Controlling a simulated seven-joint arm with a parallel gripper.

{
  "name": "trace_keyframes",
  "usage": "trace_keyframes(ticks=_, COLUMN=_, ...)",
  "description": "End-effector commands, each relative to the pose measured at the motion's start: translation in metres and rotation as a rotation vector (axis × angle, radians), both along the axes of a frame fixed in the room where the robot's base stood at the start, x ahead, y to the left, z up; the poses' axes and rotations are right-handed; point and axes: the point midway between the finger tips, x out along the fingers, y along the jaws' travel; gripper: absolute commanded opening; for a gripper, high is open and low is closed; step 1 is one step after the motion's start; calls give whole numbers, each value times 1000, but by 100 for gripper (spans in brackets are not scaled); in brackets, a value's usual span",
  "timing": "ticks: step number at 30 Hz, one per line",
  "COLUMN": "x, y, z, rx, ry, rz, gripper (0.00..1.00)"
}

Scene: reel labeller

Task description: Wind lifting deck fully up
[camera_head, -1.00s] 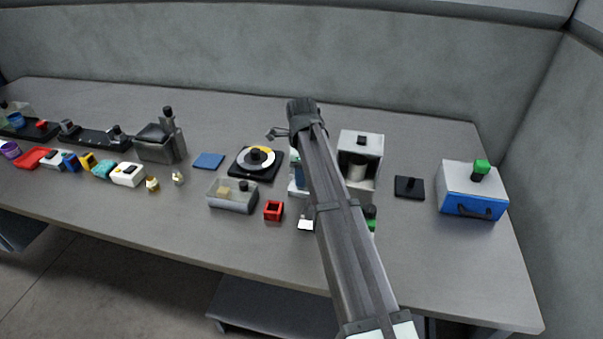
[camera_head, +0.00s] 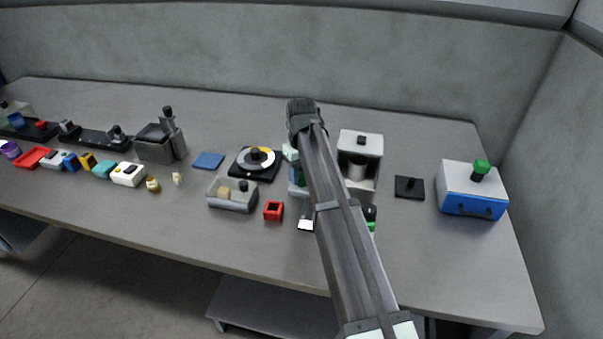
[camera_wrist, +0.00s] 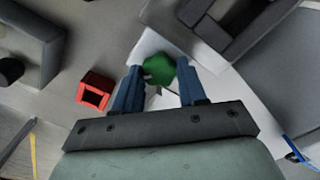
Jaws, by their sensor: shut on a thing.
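In the wrist view, my gripper (camera_wrist: 159,76) has its two blue fingers on either side of a green knob (camera_wrist: 157,66) and is shut on it. The knob sits over a white plate-like part (camera_wrist: 145,45), beside a dark grey frame (camera_wrist: 230,22). How the knob joins these parts is hidden, and I cannot tell the deck's height. In the head view my arm covers most of this spot. A white piece (camera_head: 305,225) shows left of the arm, and a green part (camera_head: 371,226) shows on its right.
A red open block (camera_head: 273,210) stands left of the arm, also in the wrist view (camera_wrist: 95,90). A grey tray (camera_head: 232,204), turntable (camera_head: 255,162), grey housing (camera_head: 361,145), black plate (camera_head: 409,192) and blue-fronted box (camera_head: 472,195) stand around. The front right tabletop is clear.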

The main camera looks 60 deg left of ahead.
Motion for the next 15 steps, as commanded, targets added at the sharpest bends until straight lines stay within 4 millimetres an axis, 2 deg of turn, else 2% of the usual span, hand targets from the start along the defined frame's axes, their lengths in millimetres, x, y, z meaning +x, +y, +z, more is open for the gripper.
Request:
trace_keyframes(ticks=7, x=0, y=1, z=0, rx=1, ry=-1, rz=-108, gripper=11)
trace_keyframes(ticks=15, x=0, y=1, z=0, rx=2, ry=-1, rz=-150, gripper=11)
